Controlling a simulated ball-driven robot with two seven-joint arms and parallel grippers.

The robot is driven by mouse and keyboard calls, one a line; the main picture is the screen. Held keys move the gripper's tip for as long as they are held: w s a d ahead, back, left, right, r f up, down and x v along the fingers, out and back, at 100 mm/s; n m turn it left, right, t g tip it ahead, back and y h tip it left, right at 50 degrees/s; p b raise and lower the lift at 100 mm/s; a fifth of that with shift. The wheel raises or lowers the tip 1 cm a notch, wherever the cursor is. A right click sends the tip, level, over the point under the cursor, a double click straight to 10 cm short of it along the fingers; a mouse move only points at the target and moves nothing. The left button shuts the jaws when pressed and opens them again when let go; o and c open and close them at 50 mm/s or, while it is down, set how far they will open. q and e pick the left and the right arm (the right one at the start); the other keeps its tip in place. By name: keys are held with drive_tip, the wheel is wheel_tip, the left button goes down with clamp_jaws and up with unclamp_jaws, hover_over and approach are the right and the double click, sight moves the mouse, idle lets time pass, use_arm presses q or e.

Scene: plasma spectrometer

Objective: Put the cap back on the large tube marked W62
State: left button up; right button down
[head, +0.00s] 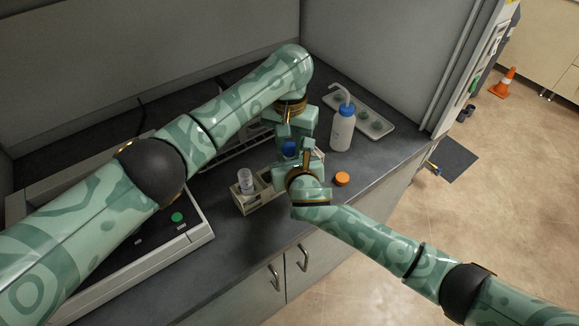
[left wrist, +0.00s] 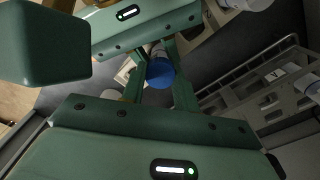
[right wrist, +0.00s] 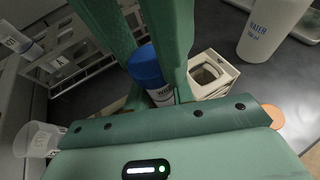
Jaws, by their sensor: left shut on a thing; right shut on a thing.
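The blue cap (head: 289,148) sits at the top of a large tube (right wrist: 161,95) whose label shows "W6" and is partly hidden. In the right wrist view the cap (right wrist: 145,65) is in line with the tube, with no clear gap; I cannot tell whether it is fully seated. My left gripper (left wrist: 158,78) is shut on the blue cap (left wrist: 160,73) from above. My right gripper (right wrist: 160,72) is shut on the tube body below the cap. In the head view my right gripper (head: 290,168) hides most of the tube.
A beige rack (head: 262,203) holds an open clear tube (head: 246,182); an empty square slot (right wrist: 208,72) shows beside my right fingers. An orange cap (head: 342,179) lies right. A wash bottle (head: 342,127) and a tray (head: 387,126) stand behind. A larger rack (right wrist: 70,60) is close by.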

use_arm(q)
drive_tip(key=shift+m, duration=0.6)
drive_tip(key=o, duration=1.1)
drive_tip(key=shift+r, duration=0.15)
drive_tip(key=shift+r, duration=2.15)
drive_tip(key=o, duration=0.5)
drive_tip(key=shift+o, duration=0.2)
